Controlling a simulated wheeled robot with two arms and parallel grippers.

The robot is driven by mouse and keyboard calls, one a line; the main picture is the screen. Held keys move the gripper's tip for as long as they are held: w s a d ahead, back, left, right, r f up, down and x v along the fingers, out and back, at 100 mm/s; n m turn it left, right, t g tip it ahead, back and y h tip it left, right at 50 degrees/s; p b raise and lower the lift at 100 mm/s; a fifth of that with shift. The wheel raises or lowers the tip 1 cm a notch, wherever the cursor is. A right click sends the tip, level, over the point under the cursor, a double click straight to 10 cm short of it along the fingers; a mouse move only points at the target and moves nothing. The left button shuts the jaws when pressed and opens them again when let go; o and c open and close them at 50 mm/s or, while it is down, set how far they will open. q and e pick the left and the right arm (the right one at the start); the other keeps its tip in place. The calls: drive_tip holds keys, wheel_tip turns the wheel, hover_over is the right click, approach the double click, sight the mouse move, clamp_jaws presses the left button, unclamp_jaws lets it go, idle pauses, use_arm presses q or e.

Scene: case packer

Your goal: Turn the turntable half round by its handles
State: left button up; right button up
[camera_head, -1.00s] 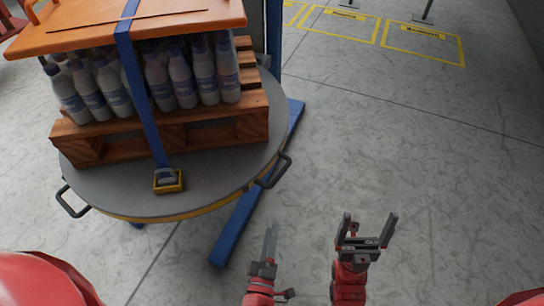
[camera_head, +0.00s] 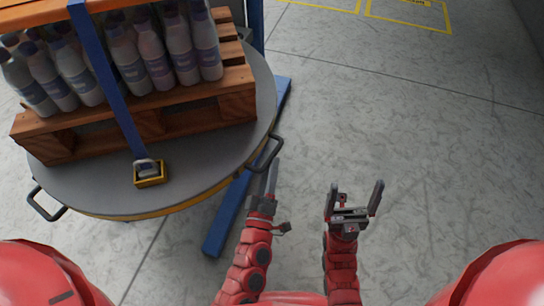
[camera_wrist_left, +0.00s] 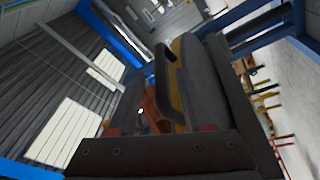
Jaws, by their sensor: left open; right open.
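The round grey turntable (camera_head: 205,160) stands at the left of the head view, with a loaded wooden pallet on it. One black handle (camera_head: 265,153) is on its right rim and another handle (camera_head: 47,205) is on its left front rim. My left gripper (camera_head: 270,178) is open, just below and close to the right handle; I cannot tell if it touches. In the left wrist view that handle (camera_wrist_left: 165,75) rises ahead of the gripper, beside the turntable's edge. My right gripper (camera_head: 356,198) is open and empty over bare floor, right of the left gripper.
Rows of white bottles (camera_head: 130,65) stand on the pallet (camera_head: 215,105), held by a blue strap (camera_head: 105,70) with a yellow buckle (camera_head: 150,175). A blue floor beam (camera_head: 228,215) sticks out under the turntable. The floor on the right is clear up to yellow markings.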

sight(272, 155)
use_arm(q)
drive_tip(key=shift+x, duration=1.95)
clamp_jaws()
